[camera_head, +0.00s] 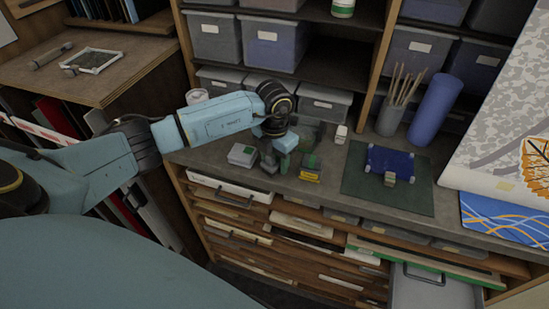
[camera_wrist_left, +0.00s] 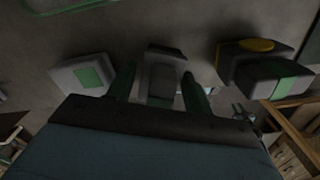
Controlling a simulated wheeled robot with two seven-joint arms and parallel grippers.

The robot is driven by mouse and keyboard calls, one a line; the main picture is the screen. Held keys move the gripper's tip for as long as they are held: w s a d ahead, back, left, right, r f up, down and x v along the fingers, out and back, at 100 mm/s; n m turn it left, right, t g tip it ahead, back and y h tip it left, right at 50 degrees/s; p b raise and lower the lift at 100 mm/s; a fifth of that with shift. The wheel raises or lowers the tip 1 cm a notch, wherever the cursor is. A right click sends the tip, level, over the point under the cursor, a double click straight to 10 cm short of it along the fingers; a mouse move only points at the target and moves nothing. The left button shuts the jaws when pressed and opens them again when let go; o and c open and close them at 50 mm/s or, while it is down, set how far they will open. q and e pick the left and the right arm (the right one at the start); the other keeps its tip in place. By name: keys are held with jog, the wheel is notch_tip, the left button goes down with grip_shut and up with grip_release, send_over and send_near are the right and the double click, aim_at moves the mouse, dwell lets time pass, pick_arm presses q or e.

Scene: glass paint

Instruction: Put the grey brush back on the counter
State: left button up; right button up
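My left gripper (camera_head: 273,160) is low over the grey counter (camera_head: 217,159), pointing down. In the left wrist view its two dark green fingers (camera_wrist_left: 160,88) stand on either side of a grey block-shaped thing, which I take for the grey brush (camera_wrist_left: 161,76). The fingers appear shut on it. I cannot tell whether its underside touches the counter. In the head view the gripper and wrist largely hide it. My right gripper is not in view.
A grey box with a green label (camera_head: 242,155) stands left of the gripper. A dark block with yellow and green (camera_head: 311,169) stands right. Further right are a green mat (camera_head: 418,196) with a blue piece (camera_head: 391,160), and a cup of sticks (camera_head: 392,118). Storage bins stand behind.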

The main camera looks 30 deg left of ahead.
pick_arm(q)
jog(key=shift+o, duration=0.8)
jog(key=shift+r, duration=0.2)
notch_tip(320, 180, up, 12)
jog(key=shift+b, duration=0.8)
